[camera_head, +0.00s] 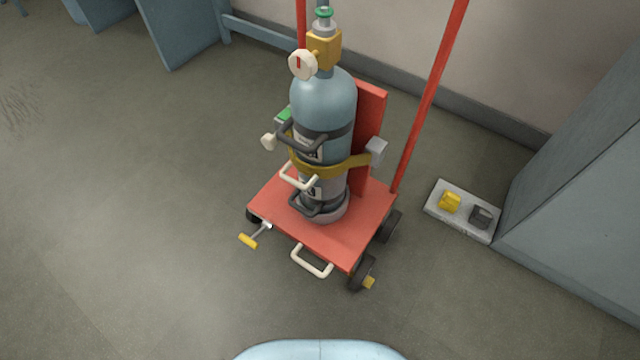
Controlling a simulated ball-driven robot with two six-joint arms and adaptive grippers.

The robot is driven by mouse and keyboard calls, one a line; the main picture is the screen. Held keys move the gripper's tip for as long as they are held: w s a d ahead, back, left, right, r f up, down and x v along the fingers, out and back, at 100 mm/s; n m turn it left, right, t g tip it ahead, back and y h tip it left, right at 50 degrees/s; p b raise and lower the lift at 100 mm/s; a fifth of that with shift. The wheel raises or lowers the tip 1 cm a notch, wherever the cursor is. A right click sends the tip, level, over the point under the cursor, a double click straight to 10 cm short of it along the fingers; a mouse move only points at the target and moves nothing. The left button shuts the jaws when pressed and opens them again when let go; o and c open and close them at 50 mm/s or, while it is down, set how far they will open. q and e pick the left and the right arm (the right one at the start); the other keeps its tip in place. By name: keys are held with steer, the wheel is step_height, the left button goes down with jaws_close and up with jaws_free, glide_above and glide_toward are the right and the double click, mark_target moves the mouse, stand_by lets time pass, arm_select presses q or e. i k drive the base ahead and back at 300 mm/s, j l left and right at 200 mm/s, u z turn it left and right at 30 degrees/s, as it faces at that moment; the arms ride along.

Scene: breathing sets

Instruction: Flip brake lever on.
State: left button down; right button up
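A red cart (330,233) stands on the floor in the middle of the view, carrying a blue-grey gas cylinder (322,97). A small lever with a yellow handle (249,241) sticks out from the cart's front left corner, low near the floor; it looks like the brake lever. Its handle points outward and down from the platform edge. I cannot tell from this view whether it is on or off. A small yellow piece (369,282) shows by the front right wheel (361,271). Neither of my grippers is in view.
A white handle (312,262) juts from the cart's front edge. Red poles (430,95) rise behind the cart. A tray (463,228) with a yellow and a dark block lies right, beside a grey cabinet (575,170). The floor to the left and front is clear.

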mark_target(249, 241)
steer(key=u, duration=0.8)
